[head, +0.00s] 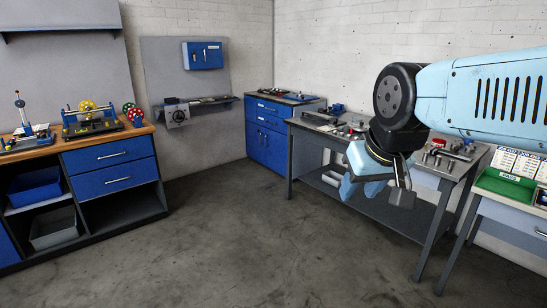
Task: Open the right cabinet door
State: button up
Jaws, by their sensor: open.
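A small blue wall cabinet (202,55) hangs on the grey panel at the back; its two doors look shut. A blue floor cabinet (268,147) stands in the back corner, with drawer fronts above and doors below, all looking shut. Its right part is partly hidden behind the grey workbench. I cannot tell which of the two cabinets is the one named. My gripper (376,192) is at the right, pointing down in front of the grey workbench, open with nothing seen between its fingers. It is well apart from both cabinets.
The grey workbench (331,136) with small parts and a lower shelf runs along the right wall. A wood-topped bench (120,141) with drawers and rigs is at left. The middle floor (235,235) is clear.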

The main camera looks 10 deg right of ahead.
aim_at(276, 142)
jog(key=u, duration=0.3)
jog(key=i, duration=1.75)
jog(key=u, duration=0.35)
jog(key=i, duration=2.2)
jog(key=z, duration=0.35)
jog(key=i, duration=1.15)
jog(key=z, duration=0.8)
jog(key=i, duration=1.65)
jog(key=z, duration=0.4)
